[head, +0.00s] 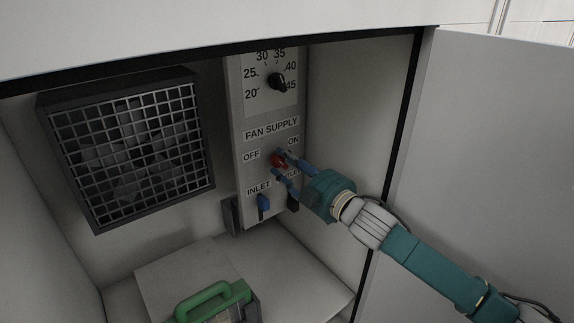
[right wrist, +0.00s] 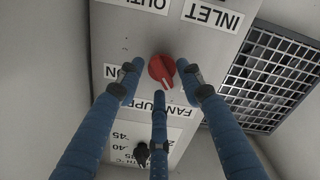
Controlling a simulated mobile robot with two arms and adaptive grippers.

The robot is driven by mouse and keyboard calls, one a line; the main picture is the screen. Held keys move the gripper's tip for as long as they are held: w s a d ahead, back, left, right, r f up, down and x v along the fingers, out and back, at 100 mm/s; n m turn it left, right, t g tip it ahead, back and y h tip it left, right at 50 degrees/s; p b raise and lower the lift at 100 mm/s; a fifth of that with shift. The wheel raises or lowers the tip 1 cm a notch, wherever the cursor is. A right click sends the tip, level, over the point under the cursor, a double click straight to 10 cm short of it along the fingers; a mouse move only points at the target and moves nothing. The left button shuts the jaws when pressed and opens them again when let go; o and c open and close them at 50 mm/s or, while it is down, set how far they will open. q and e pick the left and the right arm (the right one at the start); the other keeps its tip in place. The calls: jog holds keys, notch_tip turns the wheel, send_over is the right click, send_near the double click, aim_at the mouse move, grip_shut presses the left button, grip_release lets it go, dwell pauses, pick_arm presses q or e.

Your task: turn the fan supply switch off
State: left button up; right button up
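The fan supply switch is a round red knob (head: 278,160) on the grey control panel (head: 243,183), between the OFF and ON labels and below the FAN SUPPLY label. In the right wrist view, the red knob (right wrist: 162,69) shows a white mark at its edge on the side of the FAN SUPPLY label. My right gripper (head: 281,164) reaches in from the right. Its blue fingers are spread around the knob, seen also in the right wrist view (right wrist: 160,81). Visible gaps suggest it is not clamped; contact at one fingertip is unclear. My left gripper is not in view.
A caged fan (head: 130,145) is on the left of the cabinet. A green-handled box (head: 214,300) stands at the bottom. The open door (head: 500,150) is at right.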

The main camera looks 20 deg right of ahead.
jog(key=shift+s+d+f, duration=0.1)
jog(key=shift+s+d, duration=0.1)
jog(key=shift+s, duration=0.35)
jog(key=v, duration=1.1)
